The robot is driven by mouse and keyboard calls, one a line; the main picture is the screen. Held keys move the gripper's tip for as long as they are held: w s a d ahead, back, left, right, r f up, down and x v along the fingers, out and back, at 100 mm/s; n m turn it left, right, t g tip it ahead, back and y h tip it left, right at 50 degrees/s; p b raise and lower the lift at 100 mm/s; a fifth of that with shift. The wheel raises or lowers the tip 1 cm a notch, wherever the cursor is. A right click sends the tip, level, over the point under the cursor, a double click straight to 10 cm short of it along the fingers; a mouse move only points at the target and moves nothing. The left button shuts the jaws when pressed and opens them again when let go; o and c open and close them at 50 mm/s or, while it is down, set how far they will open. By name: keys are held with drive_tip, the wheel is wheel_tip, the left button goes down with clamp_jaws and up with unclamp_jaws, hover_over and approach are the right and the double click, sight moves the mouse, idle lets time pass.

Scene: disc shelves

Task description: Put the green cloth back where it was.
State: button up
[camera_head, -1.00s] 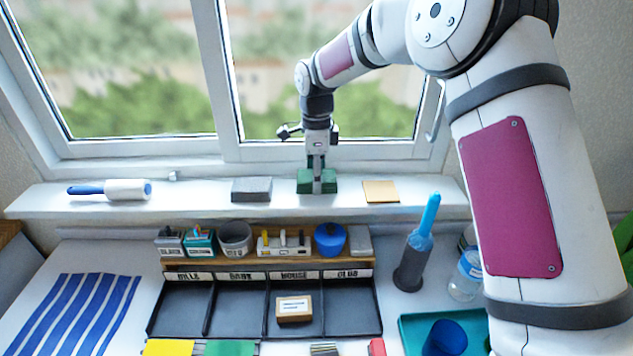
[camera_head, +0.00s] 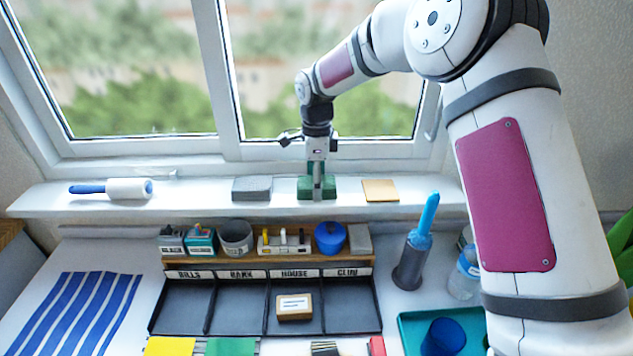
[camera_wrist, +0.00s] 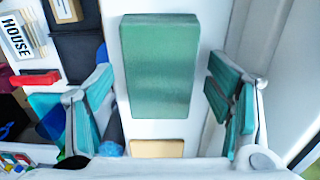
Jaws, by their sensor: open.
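The green cloth (camera_head: 306,187) is a folded, block-like piece lying on the white windowsill. My gripper (camera_head: 317,192) reaches down over it from above, and its fingers partly hide the cloth in the head view. In the wrist view the cloth (camera_wrist: 158,65) lies between the two teal-padded fingers, with a visible gap on each side. My gripper is open and holds nothing. Whether the fingertips are level with the cloth or above it is hard to tell.
On the sill, a grey block (camera_head: 252,188) lies left of the cloth, a tan pad (camera_head: 380,190) right, and a lint roller (camera_head: 112,188) far left. Bare sill (camera_head: 200,192) shows between roller and block. The window stands behind; a labelled tray (camera_head: 180,305) sits below.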

wheel_tip(320, 180, up, 10)
drive_tip(key=b, duration=0.1)
drive_tip(key=s+d+r+n+t, duration=0.1)
drive_tip(key=s+d+r+n, duration=0.35)
drive_tip(key=s+r, duration=0.35)
drive_tip(key=s+d+r+n+t, duration=0.1)
drive_tip(key=s+d+r+n, duration=0.2)
drive_tip(key=s+d, duration=0.15)
drive_tip(key=s+d+r+n, duration=0.2)
drive_tip(key=s+d, duration=0.1)
drive_tip(key=s, duration=0.3)
drive_tip(key=s+d+f+n, duration=0.1)
drive_tip(key=s+n, duration=0.1)
drive_tip(key=s, duration=0.4)
drive_tip(key=s+d+f+n+t, duration=0.1)
drive_tip(key=s+d+f+n, duration=0.1)
drive_tip(key=s, duration=0.4)
drive_tip(key=s+d+f+n+t, duration=0.1)
drive_tip(key=s+d+f+n, duration=0.1)
drive_tip(key=s+n, duration=0.2)
drive_tip(key=s, duration=0.2)
drive_tip(key=shift+s+d+f, duration=0.25)
drive_tip(key=shift+s, duration=0.1)
drive_tip(key=shift+n, duration=0.25)
